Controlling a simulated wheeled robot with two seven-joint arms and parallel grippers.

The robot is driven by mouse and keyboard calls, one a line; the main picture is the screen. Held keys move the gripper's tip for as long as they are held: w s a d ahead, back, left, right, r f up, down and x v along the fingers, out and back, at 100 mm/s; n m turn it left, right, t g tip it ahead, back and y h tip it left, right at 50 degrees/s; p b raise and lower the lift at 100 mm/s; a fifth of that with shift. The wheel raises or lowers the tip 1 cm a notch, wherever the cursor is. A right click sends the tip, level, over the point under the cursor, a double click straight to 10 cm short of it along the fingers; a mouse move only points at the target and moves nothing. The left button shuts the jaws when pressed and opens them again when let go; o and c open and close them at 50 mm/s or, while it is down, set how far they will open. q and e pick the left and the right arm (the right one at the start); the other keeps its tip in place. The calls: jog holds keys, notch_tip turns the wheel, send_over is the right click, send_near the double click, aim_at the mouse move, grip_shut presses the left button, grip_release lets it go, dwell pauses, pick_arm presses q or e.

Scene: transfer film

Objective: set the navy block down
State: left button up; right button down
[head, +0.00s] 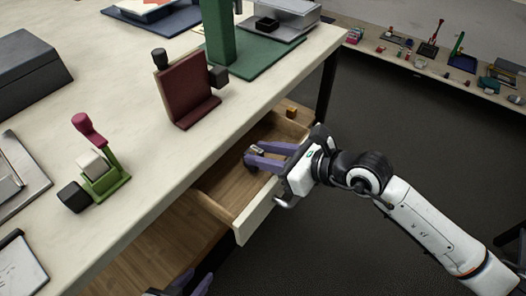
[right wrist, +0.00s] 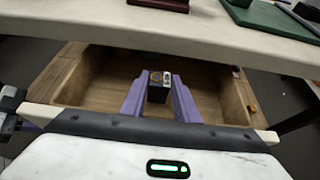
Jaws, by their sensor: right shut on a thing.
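The navy block (right wrist: 158,90) is a small dark block with two round marks on its upper face, between the purple fingers of my right gripper in the right wrist view. In the head view my right gripper (head: 262,157) reaches over the open wooden drawer (head: 228,185), shut on the block (head: 254,152), which is mostly hidden by the fingers. I cannot tell whether the block touches the drawer floor. My left gripper (head: 190,284) is cut off at the bottom edge of the head view, below the tabletop, and its opening is unclear.
The pale tabletop (head: 140,150) overhangs the drawer and holds a dark red stand (head: 188,92) and a green stand with a red top (head: 103,175). The drawer floor near the gripper looks clear.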

jog(key=c, duration=1.4)
grip_release()
jog(key=shift+o, duration=0.2)
jog(key=shift+r, duration=0.15)
jog(key=shift+d+r+p, duration=0.15)
jog(key=shift+r+p, duration=0.45)
jog(key=shift+r, duration=0.15)
jog(key=b+v, duration=0.1)
jog(key=v, duration=1)
jog(key=shift+s+d, duration=0.25)
